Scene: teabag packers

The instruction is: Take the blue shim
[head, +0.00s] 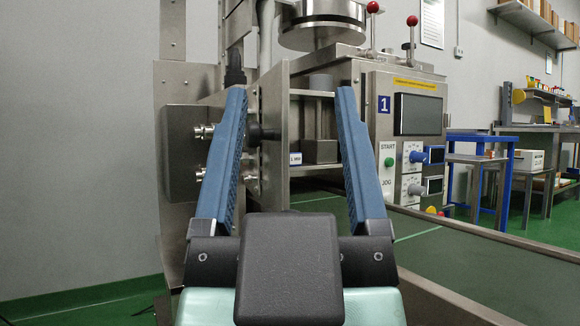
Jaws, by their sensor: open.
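My gripper (290,92) is in the middle of the head view, with its two long blue fingers spread wide and nothing held between them. The fingers point toward the steel packing machine (281,130). A small white tag with a blue edge (295,158) shows between the fingers, on or by a steel part; I cannot tell whether it belongs to a shim. I cannot make out the blue shim for certain. The fingers and the gripper body hide parts of the machine.
A control panel (417,185) with a dark screen, a green button and a blue knob (435,155) stands to the right of the fingers. A dark green belt or table surface (480,255) runs across the lower right. A blue-legged bench (503,190) and shelves stand farther right.

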